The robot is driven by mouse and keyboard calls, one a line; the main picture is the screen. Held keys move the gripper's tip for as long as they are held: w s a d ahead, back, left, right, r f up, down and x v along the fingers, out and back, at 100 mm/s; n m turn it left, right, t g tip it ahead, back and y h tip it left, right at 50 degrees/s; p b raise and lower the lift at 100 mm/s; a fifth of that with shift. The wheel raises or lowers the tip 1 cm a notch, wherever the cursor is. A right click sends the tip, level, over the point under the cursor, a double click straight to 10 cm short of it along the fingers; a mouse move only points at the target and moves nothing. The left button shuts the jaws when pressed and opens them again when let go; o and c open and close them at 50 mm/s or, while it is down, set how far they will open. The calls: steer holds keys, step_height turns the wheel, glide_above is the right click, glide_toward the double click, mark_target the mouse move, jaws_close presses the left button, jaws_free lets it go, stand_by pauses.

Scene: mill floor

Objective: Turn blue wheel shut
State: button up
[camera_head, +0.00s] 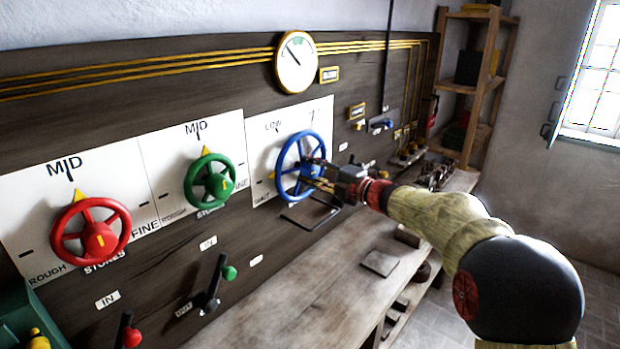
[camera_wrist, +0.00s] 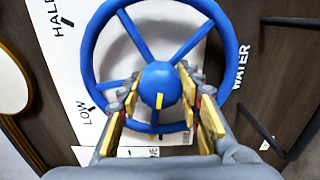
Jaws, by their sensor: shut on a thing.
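The blue wheel (camera_head: 291,143) is mounted on a white plate on the dark board. It also fills the upper middle of the wrist view (camera_wrist: 226,62), with its round hub and a yellow mark on it. My gripper (camera_head: 316,180) reaches the wheel from the right. In the wrist view its two fingers (camera_wrist: 158,88) stand on either side of the hub, shut on the wheel. The exact contact is partly hidden. A small yellow pointer (camera_head: 271,177) shows at the wheel's left, between the LOW and SHUT labels.
A green wheel (camera_head: 197,183) and a red wheel (camera_head: 67,238) are to the left. Levers (camera_head: 214,283) stick out below. A round gauge (camera_head: 296,63) hangs above. A wooden bench (camera_head: 290,315) runs below the board, with small items on it. Shelves (camera_head: 470,80) stand at the back.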

steer(key=shift+f+n+b, duration=0.2)
steer(key=shift+n+b, duration=0.25)
steer(key=shift+n, duration=0.15)
steer(key=o, duration=1.1)
steer(key=shift+r, duration=0.1)
steer(key=shift+o, duration=0.3)
steer(key=v, duration=1.2)
